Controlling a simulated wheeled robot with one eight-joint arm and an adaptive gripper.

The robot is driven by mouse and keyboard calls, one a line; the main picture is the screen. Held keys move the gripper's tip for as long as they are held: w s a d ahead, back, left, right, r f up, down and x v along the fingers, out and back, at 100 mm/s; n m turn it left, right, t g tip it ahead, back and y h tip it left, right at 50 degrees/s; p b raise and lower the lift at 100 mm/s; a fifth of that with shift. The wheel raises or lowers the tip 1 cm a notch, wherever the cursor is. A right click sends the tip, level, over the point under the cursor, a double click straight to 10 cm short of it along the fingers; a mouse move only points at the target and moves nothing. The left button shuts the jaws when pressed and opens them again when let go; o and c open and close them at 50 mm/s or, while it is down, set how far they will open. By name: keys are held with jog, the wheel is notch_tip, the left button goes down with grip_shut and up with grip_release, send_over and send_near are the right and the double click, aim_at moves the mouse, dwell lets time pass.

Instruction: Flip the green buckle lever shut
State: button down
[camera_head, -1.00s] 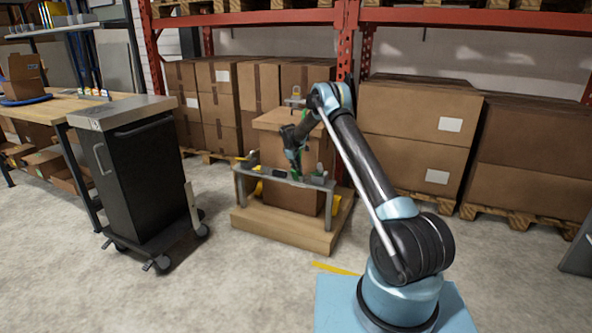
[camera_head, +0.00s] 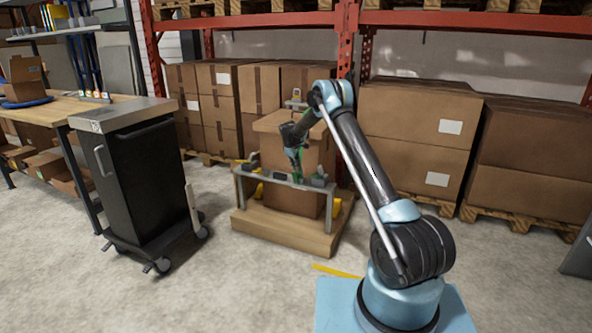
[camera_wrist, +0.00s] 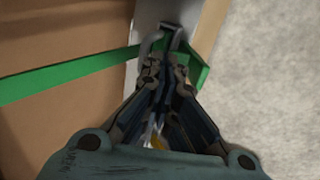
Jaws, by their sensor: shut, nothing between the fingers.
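A green strap (camera_wrist: 70,75) crosses the brown carton (camera_wrist: 60,30) in the wrist view. At its right end a green angled part (camera_wrist: 200,68), which looks like the buckle lever, stands right beside my fingertips. My gripper (camera_wrist: 163,62) is shut and empty over a grey metal strip, at a bent grey piece (camera_wrist: 175,32). Whether the fingers touch the green part cannot be told. In the head view my gripper (camera_head: 297,178) is down at the front rail (camera_head: 262,178) before the carton (camera_head: 296,200). The lever's exact tilt is hidden there.
The carton stands on a wooden pallet (camera_head: 270,232), with the grey rail frame in front. A black cart (camera_head: 145,175) stands to the left. Stacked boxes (camera_head: 415,130) and red racking are behind. The floor between cart and pallet is clear.

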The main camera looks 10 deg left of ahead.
jog(key=s+v, duration=0.1)
jog(key=v, duration=1.1)
jog(key=shift+s+a+f, duration=0.15)
jog(key=shift+s+a, duration=0.1)
jog(key=shift+a, duration=0.1)
